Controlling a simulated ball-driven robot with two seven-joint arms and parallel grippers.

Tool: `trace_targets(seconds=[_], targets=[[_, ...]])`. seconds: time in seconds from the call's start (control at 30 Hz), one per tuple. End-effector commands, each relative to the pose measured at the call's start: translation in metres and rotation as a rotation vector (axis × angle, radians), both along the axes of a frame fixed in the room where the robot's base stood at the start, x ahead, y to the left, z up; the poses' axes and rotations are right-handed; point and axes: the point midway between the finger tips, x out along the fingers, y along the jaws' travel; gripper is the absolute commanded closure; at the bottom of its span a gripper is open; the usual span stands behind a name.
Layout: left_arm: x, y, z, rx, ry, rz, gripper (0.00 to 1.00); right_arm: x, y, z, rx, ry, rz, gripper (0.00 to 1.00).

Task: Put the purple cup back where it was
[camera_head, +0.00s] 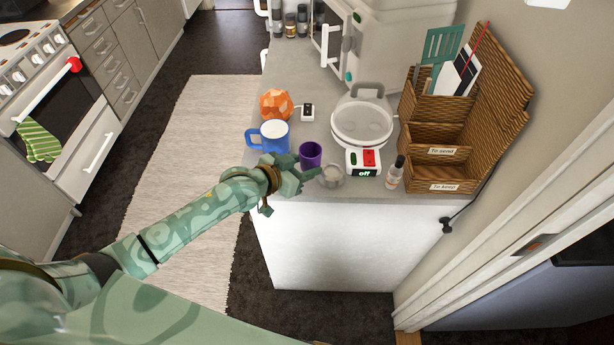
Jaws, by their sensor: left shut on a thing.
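The purple cup (310,157) is small and upright at the counter's near edge. My left gripper (306,169) reaches in from the left and is shut on the cup, with its fingers at the cup's lower near side. The fingers hide the cup's base, so I cannot tell whether it touches the counter. My right gripper is not in view.
A blue mug (269,138) stands just left of the cup, and a glass bowl (331,176) just right. A white cooker (362,124) with a red-and-green switch, a small bottle (396,174) and a wicker organizer (434,180) stand further right. An orange faceted object (277,104) sits behind the mug.

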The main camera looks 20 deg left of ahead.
Motion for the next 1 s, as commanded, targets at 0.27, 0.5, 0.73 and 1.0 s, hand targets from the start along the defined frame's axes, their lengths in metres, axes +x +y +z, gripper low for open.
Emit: trace_targets(seconds=[0.27,0.5,0.73,1.0], targets=[[0.009,-0.003,-0.03,-0.001,0.003,0.001,0.8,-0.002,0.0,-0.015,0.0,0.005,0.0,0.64],[0.009,-0.003,-0.04,0.0,-0.001,0.0,0.8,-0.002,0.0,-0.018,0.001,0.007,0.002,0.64],[0.008,-0.003,-0.043,0.0,0.0,0.0,0.5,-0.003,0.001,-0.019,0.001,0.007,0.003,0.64],[0.008,-0.003,-0.042,0.0,-0.001,0.0,0.34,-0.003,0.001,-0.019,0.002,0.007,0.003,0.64]])
